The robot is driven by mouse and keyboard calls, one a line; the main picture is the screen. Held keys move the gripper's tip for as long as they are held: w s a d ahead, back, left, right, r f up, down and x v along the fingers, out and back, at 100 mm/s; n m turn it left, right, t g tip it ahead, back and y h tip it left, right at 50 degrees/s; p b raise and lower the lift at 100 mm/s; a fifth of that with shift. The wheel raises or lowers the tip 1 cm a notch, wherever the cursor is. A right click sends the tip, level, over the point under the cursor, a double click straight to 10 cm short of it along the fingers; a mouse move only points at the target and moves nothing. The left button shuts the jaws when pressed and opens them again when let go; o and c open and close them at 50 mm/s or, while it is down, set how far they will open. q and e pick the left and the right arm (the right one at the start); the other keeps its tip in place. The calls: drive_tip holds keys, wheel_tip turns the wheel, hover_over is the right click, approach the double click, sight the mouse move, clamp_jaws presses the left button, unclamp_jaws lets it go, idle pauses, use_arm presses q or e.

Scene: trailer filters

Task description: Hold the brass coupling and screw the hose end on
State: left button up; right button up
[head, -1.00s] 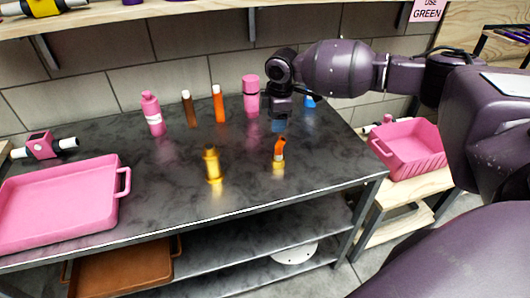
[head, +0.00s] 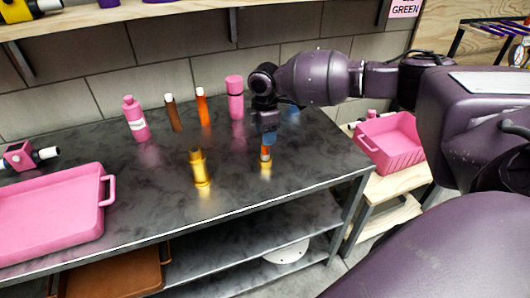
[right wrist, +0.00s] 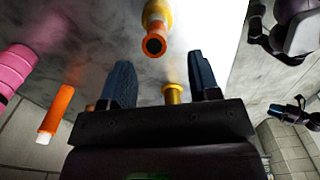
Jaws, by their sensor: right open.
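A plain brass coupling (head: 199,167) stands upright on the dark metal table in the head view. To its right stands a brass piece with an orange and white upper part (head: 265,158), which looks like the hose end. My right gripper (head: 268,137) is just above and behind this piece, pointing down, open and empty. In the right wrist view its blue fingers (right wrist: 158,85) are spread. An orange tube with a dark opening (right wrist: 155,42) shows beyond them, and a brass part (right wrist: 174,93) shows in the gap. A dark, blue-tipped part at the right (right wrist: 287,110) may be my left gripper; its jaws are unclear.
A pink bottle (head: 135,119), a brown tube (head: 172,113), an orange tube (head: 203,107) and a pink cylinder (head: 235,98) stand along the back. A pink tray (head: 103,192) fills the left. A pink bin (head: 392,146) sits on a wooden stand at right. The table front middle is clear.

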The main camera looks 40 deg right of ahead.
sight(265, 148)
drive_tip(key=shift+f, duration=0.85)
wheel_tip(265, 148, down, 5)
drive_tip(key=shift+w+d+f+b, duration=0.15)
drive_tip(key=shift+b, duration=0.3)
drive_tip(key=shift+c, duration=0.3)
drive_tip(key=c, duration=1)
